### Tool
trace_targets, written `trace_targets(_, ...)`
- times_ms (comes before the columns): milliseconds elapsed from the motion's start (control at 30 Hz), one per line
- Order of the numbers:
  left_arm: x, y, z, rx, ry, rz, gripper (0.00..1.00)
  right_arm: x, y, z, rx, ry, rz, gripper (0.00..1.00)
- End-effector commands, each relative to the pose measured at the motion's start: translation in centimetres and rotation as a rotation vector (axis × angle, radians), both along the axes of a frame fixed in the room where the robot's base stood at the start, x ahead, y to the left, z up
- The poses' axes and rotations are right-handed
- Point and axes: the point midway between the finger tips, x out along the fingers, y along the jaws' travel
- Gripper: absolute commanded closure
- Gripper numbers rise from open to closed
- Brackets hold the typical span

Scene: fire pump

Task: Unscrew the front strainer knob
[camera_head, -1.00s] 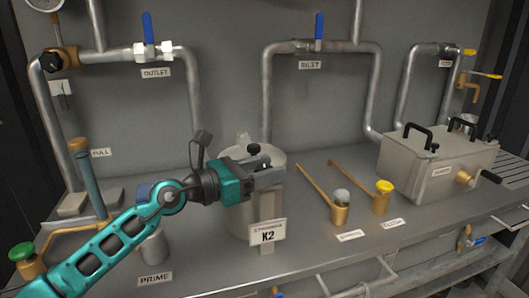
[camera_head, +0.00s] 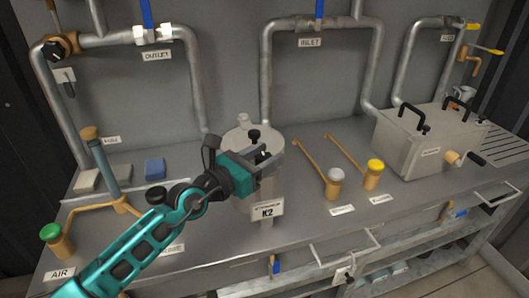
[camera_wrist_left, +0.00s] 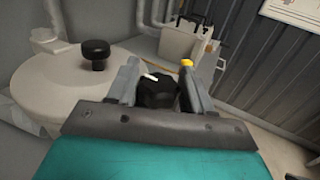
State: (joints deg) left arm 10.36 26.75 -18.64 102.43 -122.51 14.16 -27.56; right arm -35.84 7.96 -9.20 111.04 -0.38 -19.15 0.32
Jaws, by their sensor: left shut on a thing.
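The strainer is a pale round pot (camera_head: 240,138) with a flat lid, standing behind the K2 label plate (camera_head: 268,208). My left gripper (camera_head: 264,158) reaches its front side from the left. In the left wrist view, the front strainer knob (camera_wrist_left: 158,92), black with a white mark, sits between the two fingers of my left gripper (camera_wrist_left: 157,88), which are shut on it. A second black knob (camera_wrist_left: 96,54) stands on the lid (camera_wrist_left: 62,85), apart from the fingers. In the head view the fingers partly hide the front knob. My right gripper is not in view.
Two brass levers with a white cap (camera_head: 333,175) and a yellow cap (camera_head: 375,167) stand right of the strainer. A grey box with black handles (camera_head: 420,140) is farther right. Pipes with blue valve handles (camera_head: 147,12) run behind. A green-capped brass post (camera_head: 51,233) stands at left.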

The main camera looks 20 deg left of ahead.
Motion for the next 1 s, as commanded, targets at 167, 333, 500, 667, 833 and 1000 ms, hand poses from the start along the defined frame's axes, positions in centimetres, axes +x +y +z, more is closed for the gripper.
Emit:
trace_targets(167, 0.0, 0.0, 0.1, -0.001, -0.002, 0.0, 0.44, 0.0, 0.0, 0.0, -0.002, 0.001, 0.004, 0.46)
trace_targets(333, 0.0, 0.0, 0.0, 0.0, -0.001, -0.001, 0.29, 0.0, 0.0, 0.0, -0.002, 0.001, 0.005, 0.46)
trace_targets(500, 0.0, 0.0, 0.0, 0.0, 0.0, -0.001, 0.29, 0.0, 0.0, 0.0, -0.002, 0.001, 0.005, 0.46)
trace_targets(667, -0.5, 0.3, -0.1, 0.0, 0.001, 0.0, 0.29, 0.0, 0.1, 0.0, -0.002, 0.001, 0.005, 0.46)
trace_targets(833, -2.5, 1.4, -0.1, 0.001, 0.003, -0.001, 0.29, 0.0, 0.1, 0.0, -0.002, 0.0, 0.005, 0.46)
trace_targets(1000, -5.5, 3.1, -0.3, 0.003, 0.004, -0.001, 0.29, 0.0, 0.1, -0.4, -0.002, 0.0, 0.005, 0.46)
